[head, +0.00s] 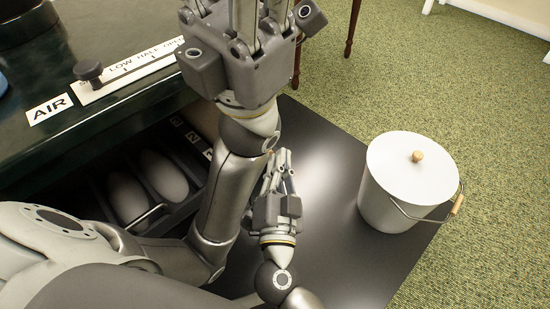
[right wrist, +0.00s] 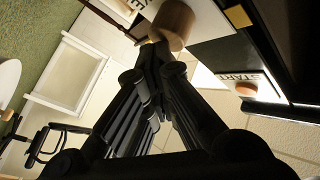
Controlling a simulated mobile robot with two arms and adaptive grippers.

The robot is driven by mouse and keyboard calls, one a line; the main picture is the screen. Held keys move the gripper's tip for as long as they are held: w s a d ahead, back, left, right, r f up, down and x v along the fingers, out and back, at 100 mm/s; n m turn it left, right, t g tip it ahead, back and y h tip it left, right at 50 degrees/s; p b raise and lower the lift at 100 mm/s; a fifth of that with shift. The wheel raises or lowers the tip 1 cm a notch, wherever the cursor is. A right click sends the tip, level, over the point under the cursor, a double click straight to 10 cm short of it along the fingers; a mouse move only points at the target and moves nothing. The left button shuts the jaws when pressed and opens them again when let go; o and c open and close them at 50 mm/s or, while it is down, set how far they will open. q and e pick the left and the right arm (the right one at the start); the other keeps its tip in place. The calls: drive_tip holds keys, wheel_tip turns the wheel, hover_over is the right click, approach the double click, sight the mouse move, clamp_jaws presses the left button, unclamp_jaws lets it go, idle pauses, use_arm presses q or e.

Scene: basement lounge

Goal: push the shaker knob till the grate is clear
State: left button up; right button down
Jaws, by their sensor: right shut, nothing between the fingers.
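The shaker knob (right wrist: 173,24) is a short wooden cylinder, at the top of the right wrist view. I cannot make out the grate.
The dark stove (head: 80,135) has an AIR slider with a dark knob (head: 89,71). Grey rounded pieces (head: 165,176) lie in an open compartment below. A lidded white bucket (head: 408,180) stands on the black plate (head: 325,230). Another knob (right wrist: 246,89) sits by a START label. Green carpet is clear at right.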

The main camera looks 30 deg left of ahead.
drive_tip(key=shift+w+a, duration=0.1)
drive_tip(key=shift+a, duration=0.25)
idle(0.4)
